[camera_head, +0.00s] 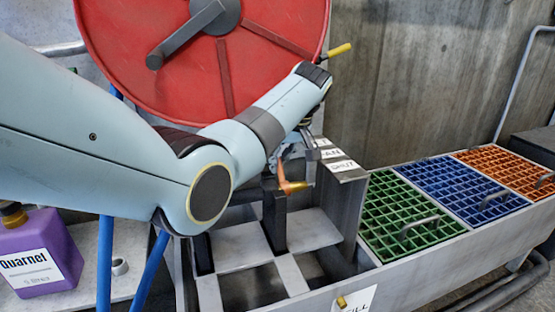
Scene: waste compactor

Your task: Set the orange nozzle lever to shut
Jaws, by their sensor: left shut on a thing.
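The orange nozzle lever (289,186) shows just below my left gripper, above an open grey frame. My left gripper (282,160) is at the end of the arm from the left, pointing down, and is shut on the lever. The wrist hides part of the fingers and of the lever's upper end. A white label reading "SHUT" (342,166) lies on the grey block right of the lever. Another label (330,153), partly hidden, sits behind it. My right gripper is not in view.
A big red reel (120,45) with a crank hangs behind my arm. Green (410,215), blue (465,190) and orange (505,170) grates fill the trough at right. A purple jug (38,252) stands at lower left. Below the lever is an open frame (237,247).

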